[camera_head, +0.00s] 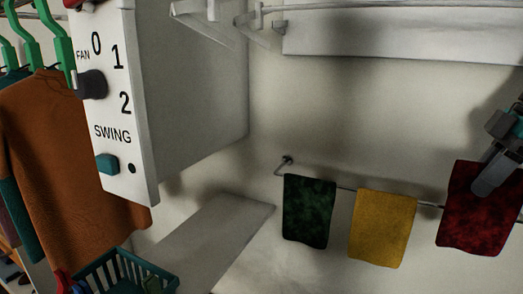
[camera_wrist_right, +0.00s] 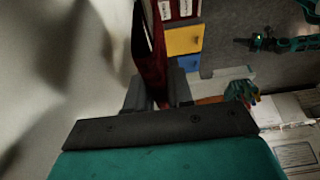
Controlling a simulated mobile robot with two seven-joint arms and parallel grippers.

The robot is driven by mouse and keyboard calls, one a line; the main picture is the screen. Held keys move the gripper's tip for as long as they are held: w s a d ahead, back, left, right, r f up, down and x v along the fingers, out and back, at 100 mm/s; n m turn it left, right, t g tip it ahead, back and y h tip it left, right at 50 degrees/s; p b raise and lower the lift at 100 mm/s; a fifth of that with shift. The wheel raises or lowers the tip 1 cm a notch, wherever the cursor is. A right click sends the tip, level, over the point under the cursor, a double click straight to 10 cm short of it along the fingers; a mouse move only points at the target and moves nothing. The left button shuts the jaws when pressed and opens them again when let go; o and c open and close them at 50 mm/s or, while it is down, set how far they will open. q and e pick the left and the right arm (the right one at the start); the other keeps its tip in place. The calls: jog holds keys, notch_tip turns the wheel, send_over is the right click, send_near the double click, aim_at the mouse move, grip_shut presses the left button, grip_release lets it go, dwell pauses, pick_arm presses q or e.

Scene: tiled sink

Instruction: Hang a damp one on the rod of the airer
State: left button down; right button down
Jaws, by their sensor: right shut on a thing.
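A dark red, blotchy cloth (camera_head: 468,222) hangs over the right part of a thin metal wall rail (camera_head: 345,188). My right gripper (camera_head: 490,180) is shut on its upper right part. In the right wrist view the red cloth (camera_wrist_right: 152,50) runs between the two grey fingers (camera_wrist_right: 158,90). A dark green, blotchy cloth (camera_head: 309,210) and an evenly coloured yellow cloth (camera_head: 382,227) hang further left on the rail. A pale rod (camera_head: 370,5) on white brackets runs along the top; I cannot tell if it is the airer's. My left gripper is out of view.
A white box with a fan and swing panel (camera_head: 125,150) juts out at left. Orange clothing (camera_head: 62,150) hangs on green hangers beside it. A teal basket (camera_head: 125,272) stands below. The wall between the top rod and the rail is clear.

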jog(key=shift+s+a+f+b, duration=0.1)
jog(key=shift+s+a+b, duration=0.4)
jog(key=shift+s, duration=0.6)
jog(key=shift+s+a+b, duration=0.25)
jog(key=shift+s+a, duration=0.4)
jog(key=shift+s, duration=0.4)
jog(key=shift+s+a+b, duration=0.15)
jog(key=shift+s+a, duration=0.25)
jog(key=shift+s, duration=0.3)
jog(key=shift+s+a+b, duration=0.15)
jog(key=shift+s+a, duration=0.2)
jog(key=shift+s, duration=0.35)
